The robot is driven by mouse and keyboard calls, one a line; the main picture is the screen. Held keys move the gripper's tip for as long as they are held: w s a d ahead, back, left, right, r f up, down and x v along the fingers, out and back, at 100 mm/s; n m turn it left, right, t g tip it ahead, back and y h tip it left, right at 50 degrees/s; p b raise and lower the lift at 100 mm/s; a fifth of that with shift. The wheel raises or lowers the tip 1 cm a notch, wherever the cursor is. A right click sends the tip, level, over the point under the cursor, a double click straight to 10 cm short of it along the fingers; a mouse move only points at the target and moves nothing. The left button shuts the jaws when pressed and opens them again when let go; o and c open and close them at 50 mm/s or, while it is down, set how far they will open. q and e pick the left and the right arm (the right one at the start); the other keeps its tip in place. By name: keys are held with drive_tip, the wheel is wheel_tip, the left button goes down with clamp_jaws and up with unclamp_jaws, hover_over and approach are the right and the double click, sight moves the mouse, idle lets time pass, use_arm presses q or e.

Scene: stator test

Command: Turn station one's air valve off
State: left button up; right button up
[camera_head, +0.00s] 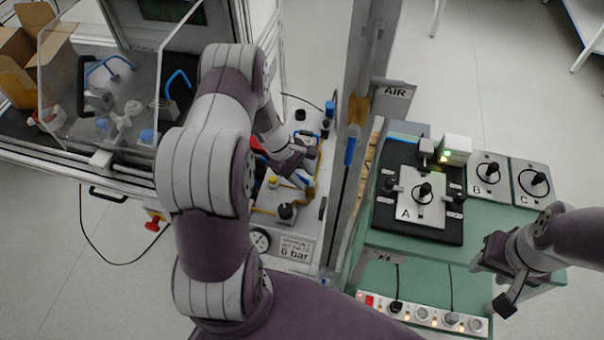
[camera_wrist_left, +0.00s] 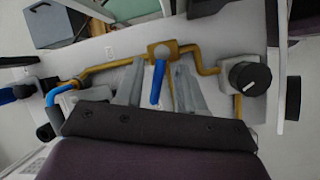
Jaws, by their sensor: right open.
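The air panel (camera_head: 296,232) carries brass pipes, a gauge and a "6 bar" label. In the left wrist view a brass valve (camera_wrist_left: 160,50) has a blue lever (camera_wrist_left: 157,84) pointing down the picture, across the pipe run. My left gripper (camera_head: 303,180) is at the panel. In the left wrist view my left gripper (camera_wrist_left: 158,88) has its two fingers apart, one on each side of the blue lever, with visible gaps. Whether the fingers are level with the lever I cannot tell. My right gripper (camera_head: 492,278) is open and empty beside the green bench's front right.
A grey post (camera_head: 362,120) with an AIR sign (camera_head: 394,91) stands right of the panel. The green bench (camera_head: 400,245) holds plates A, B and C. A power strip (camera_head: 425,315) lies in front.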

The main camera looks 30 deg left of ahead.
use_arm(q)
drive_tip(key=shift+d, duration=0.15)
drive_tip(key=shift+f, duration=0.1)
drive_tip(key=shift+a, duration=0.2)
clamp_jaws()
drive_tip(key=n, duration=0.1)
drive_tip(key=n+b, duration=0.1)
drive_tip(key=n+t+b, duration=0.1)
drive_tip(key=shift+s+d+f+y, duration=0.1)
drive_tip(key=shift+s+f+y, duration=0.15)
drive_tip(key=shift+s+y, duration=0.05)
drive_tip(key=shift+s+r+n+t+b, duration=0.2)
drive_tip(key=shift+n+t+b, duration=0.25)
drive_tip(key=shift+n, duration=0.35)
drive_tip(key=shift+r, duration=0.1)
drive_tip(key=shift+c, duration=0.3)
unclamp_jaws()
drive_tip(key=shift+d, duration=0.1)
drive_tip(key=shift+o, duration=0.3)
